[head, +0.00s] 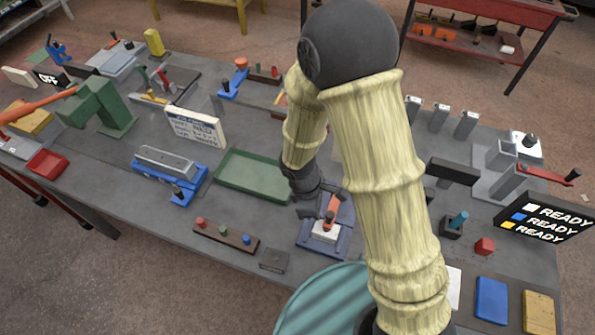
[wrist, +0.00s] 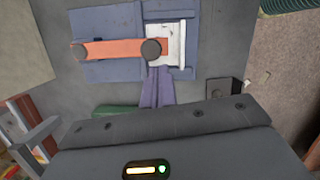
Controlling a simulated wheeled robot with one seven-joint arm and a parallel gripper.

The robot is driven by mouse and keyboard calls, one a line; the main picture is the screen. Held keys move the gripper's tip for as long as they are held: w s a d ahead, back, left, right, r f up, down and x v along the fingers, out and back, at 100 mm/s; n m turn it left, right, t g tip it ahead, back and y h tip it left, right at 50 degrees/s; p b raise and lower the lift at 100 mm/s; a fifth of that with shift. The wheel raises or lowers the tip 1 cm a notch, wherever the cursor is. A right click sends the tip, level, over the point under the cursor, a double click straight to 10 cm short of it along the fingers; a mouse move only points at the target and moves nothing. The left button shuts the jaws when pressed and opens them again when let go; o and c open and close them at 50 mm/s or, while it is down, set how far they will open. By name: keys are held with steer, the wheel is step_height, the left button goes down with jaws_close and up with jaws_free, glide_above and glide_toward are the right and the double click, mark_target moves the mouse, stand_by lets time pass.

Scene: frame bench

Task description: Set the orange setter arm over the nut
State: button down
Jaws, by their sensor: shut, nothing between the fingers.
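The orange setter arm (wrist: 115,49) lies across a blue-grey fixture (wrist: 105,71) in the wrist view. The right end lies over a white block (wrist: 178,50). I cannot make out a separate nut. In the head view the orange arm (head: 333,207) rises beside the white block (head: 324,232) on the blue fixture (head: 318,248). My gripper (wrist: 159,72) is shut and empty, its fingertips close to the knob; whether they touch is unclear. It also shows in the head view (head: 309,210).
A green tray (head: 252,197) lies left of the fixture. A READY sign (head: 545,221) stands at right. My arm hides part of the bench.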

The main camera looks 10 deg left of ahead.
steer(key=a+r, duration=0.6)
steer(key=r, duration=0.3)
steer(key=shift+s+r+b, duration=0.2)
steer(key=shift+r+b, duration=0.15)
steer(key=shift+d, duration=0.15)
steer(key=d+r+m+t+y, duration=0.1)
steer(key=d+r+m, duration=0.1)
steer(key=d+m, duration=0.6)
steer(key=d+r+m+t+y, duration=0.1)
steer(key=d+r+m, duration=0.2)
steer(key=d+m, duration=0.6)
steer(key=d, duration=0.3)
steer(key=shift+r+t+y, duration=0.2)
steer(key=shift+t+y, duration=0.2)
steer(key=shift+s, duration=0.1)
